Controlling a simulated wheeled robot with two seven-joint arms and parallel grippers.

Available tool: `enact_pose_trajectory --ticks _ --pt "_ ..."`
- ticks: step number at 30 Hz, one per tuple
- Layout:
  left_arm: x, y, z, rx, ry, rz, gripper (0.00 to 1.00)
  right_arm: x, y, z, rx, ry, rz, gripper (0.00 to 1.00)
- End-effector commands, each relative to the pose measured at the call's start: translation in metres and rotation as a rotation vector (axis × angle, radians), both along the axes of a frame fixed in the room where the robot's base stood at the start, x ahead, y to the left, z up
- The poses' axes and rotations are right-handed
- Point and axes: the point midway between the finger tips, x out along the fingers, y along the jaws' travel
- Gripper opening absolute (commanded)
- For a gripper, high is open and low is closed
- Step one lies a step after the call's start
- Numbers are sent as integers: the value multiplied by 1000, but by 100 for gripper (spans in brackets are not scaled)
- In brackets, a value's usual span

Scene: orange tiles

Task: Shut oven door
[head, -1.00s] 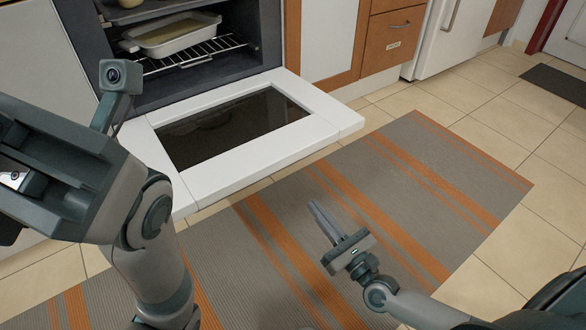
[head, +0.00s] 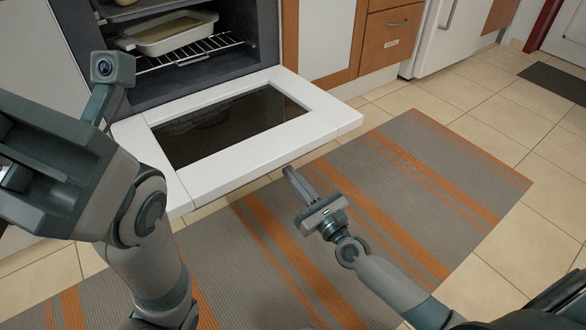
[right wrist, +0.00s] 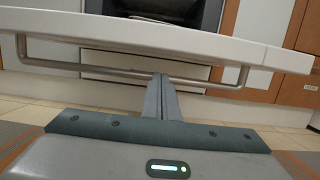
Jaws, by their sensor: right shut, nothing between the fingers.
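The oven door (head: 318,102) is folded down and open, white with a dark glass window, in front of the oven (head: 258,40). My right gripper (head: 287,170) is shut and empty, just off the door's front edge and low beside it. In the right wrist view the door's edge (right wrist: 130,34) runs across the top, and a metal bar handle (right wrist: 100,71) hangs beneath it. The shut fingers (right wrist: 160,80) overlap the handle bar in that view; I cannot tell whether they touch it. My left arm comes in from the left; its fingers are not clearly visible.
A white baking dish (head: 172,34) stands on a wire rack (head: 200,50) inside the oven. A striped grey and orange mat (head: 420,190) covers the floor before it. Wooden drawers (head: 395,30) stand to the right. Open tiled floor (head: 480,100) lies right.

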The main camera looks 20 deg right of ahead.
Motion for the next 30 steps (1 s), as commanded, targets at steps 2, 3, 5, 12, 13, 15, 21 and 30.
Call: enact_pose_trajectory --ticks 2,3,5,12,13,15,21,30 --pt "-1 0 9 -5 -4 1 0 -1 0 15 3 0 -1 0" --pt "-1 1 11 -6 -6 0 0 0 0 19 4 1 0 0" --pt "-1 1 11 -8 -4 0 0 0 0 23 2 1 -2 0" --pt "4 0 5 -8 20 -1 0 0 0 28 0 0 0 0" --pt "5 0 4 -7 21 -1 0 0 0 28 0 0 0 0" --pt "5 0 4 -6 22 -1 0 0 0 28 0 0 0 0" --pt "4 0 5 -3 19 1 0 0 0 28 0 1 0 0" --pt "3 0 15 -8 12 4 0 0 0 34 -2 9 0 0"
